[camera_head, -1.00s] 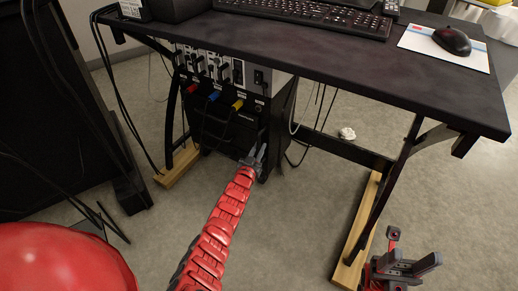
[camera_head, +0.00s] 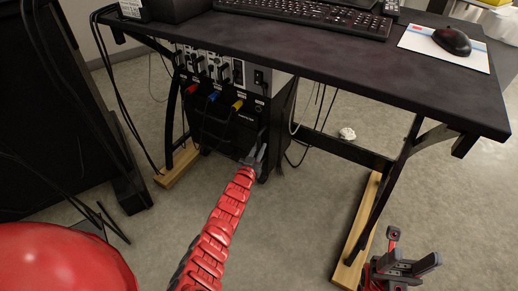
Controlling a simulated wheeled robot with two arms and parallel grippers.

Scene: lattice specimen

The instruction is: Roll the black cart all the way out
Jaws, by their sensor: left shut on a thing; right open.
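The black cart (camera_head: 228,132) stands on the floor under the left part of the black desk. Its front carries red, blue and yellow plugs, and a pale panel with connectors runs along its top. My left gripper (camera_head: 256,157) is at the lower right of the cart's front and is shut on a part of the cart there; the fingertips are small and partly hidden. My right gripper (camera_head: 412,264) is open and empty at the lower right, beside the desk's right leg and away from the cart.
The black desk (camera_head: 350,58) overhangs the cart, with a keyboard (camera_head: 310,15) and mouse (camera_head: 452,40) on top. Its legs stand on wooden feet (camera_head: 357,235) either side. Cables hang beside the cart. A crumpled white object (camera_head: 347,133) lies behind. The floor between the feet is open.

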